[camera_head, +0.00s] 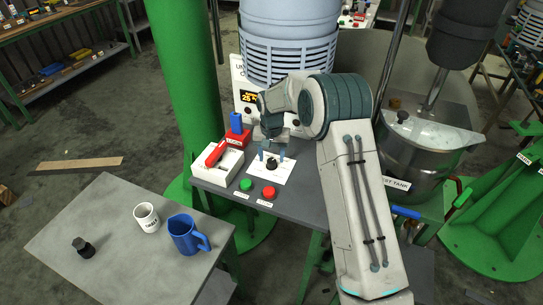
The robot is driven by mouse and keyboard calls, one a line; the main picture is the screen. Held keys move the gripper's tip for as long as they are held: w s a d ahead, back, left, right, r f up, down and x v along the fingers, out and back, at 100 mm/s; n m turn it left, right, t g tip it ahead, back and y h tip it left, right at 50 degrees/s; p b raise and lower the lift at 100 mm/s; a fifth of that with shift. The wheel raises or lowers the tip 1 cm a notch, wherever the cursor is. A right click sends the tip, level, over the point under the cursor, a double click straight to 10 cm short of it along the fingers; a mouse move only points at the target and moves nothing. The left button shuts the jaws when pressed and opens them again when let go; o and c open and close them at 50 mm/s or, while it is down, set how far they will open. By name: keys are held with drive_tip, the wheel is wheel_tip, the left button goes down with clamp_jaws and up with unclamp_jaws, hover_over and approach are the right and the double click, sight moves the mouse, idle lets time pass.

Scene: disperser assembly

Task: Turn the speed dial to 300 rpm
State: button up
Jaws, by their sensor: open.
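The speed dial (272,163) is a small black knob on a white plate (258,172), on the grey control table. My gripper (272,154) is just above and around the dial, its two blue-grey fingertips apart on either side of it. I cannot tell whether the fingers touch the knob. The dial's pointer and scale marks are too small to read. A small display (248,97) with orange digits reading about 25 stands behind, partly hidden by my arm.
A green button (246,184) and a red button (269,191) sit in front of the dial. A white box with a red lever (216,154) and a red block with a blue handle (237,122) stand to its left. A steel tank (420,158) is on the right.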

drive_tip(key=shift+f, duration=0.75)
drive_tip(key=c, duration=1)
drive_tip(key=shift+o, duration=0.2)
